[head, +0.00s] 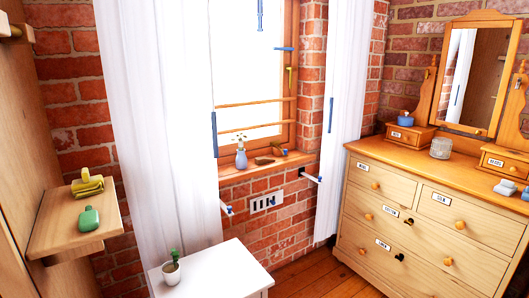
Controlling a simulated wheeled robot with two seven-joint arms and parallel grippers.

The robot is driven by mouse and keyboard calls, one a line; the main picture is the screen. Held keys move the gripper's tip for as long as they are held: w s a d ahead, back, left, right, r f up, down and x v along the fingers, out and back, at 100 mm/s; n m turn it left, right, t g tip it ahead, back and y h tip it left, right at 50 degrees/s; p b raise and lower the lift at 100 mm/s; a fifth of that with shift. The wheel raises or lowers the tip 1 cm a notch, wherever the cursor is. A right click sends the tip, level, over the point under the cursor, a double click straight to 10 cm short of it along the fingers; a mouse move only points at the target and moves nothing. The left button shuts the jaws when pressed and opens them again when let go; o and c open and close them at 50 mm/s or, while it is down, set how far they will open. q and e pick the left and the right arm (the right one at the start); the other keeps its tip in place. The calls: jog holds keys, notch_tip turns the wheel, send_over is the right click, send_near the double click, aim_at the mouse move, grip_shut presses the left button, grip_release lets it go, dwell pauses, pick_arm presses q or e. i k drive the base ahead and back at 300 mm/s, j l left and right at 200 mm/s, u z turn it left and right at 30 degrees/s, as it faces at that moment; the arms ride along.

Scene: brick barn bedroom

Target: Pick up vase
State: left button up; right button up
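A small pale vase (241,158) with a few white flowers stands upright on the wooden windowsill (265,162), in the middle of the head view. It stands near the left end of the visible sill, close to the left curtain. Neither of my grippers shows in the head view, so their distance from the vase cannot be told.
Small brown objects (264,160) lie right of the vase. White curtains (155,120) flank the window. A white table (225,271) with a potted cactus (172,269) stands below. A wooden shelf (62,222) is at left, a dresser (365,213) at right.

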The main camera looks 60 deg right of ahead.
aim_at(240, 160)
jog(key=z, duration=1.6)
jog(key=i+l+u, duration=0.15)
jog(key=u, duration=0.3)
jog(key=i+l+u, duration=0.15)
jog(key=l+u, duration=0.15)
jog(key=u, duration=0.15)
